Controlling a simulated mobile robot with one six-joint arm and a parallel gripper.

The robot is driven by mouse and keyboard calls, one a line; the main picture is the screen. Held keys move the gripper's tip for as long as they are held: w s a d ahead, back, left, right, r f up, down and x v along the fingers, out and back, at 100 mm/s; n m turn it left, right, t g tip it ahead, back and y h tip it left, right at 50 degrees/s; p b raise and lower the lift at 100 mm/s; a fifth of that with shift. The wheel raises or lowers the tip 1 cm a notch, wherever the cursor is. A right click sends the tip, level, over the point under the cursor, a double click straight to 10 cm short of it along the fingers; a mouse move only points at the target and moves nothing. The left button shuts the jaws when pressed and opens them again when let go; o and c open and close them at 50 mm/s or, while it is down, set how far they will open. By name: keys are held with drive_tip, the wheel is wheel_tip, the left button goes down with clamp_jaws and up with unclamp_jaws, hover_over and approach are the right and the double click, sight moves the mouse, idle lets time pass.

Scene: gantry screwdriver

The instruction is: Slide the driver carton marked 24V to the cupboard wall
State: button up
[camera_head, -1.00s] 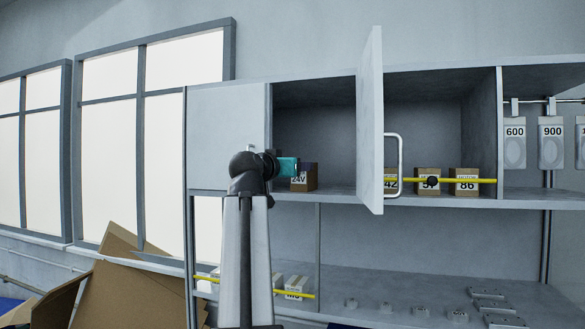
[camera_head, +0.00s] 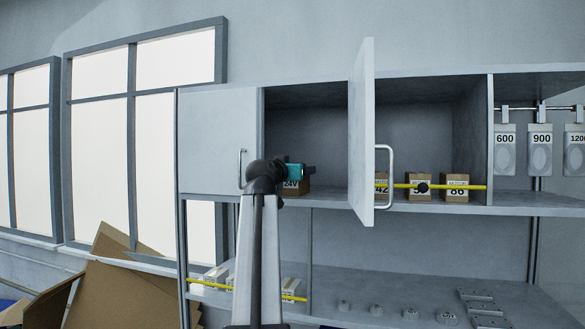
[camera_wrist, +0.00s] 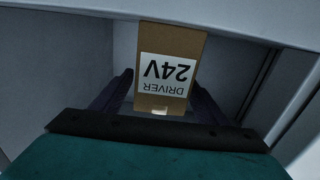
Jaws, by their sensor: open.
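The driver carton (camera_head: 294,187) is a brown box with a white 24V label, standing on the upper cupboard shelf near the left wall of its open bay. In the wrist view the carton (camera_wrist: 168,105) appears upside down, with its label facing me. My gripper (camera_wrist: 163,88) is open, with one dark finger at each side of the carton; I cannot tell whether either touches it. In the head view my gripper (camera_head: 309,171) is in front of the carton and hides part of it. The cupboard wall (camera_wrist: 75,75) shows as a grey panel in the wrist view.
An open cupboard door (camera_head: 361,135) juts out to the right of my arm, with a metal handle (camera_head: 390,172). Several other cartons (camera_head: 455,188) stand behind a yellow bar further right. A closed door (camera_head: 220,140) is on the left. More boxes stand on the lower shelf.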

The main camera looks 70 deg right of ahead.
drive_tip(key=shift+d+p, duration=0.55)
drive_tip(key=shift+d, duration=1.45)
drive_tip(key=c, duration=1.4)
drive_tip(key=shift+o, duration=0.2)
drive_tip(key=shift+s, duration=0.1)
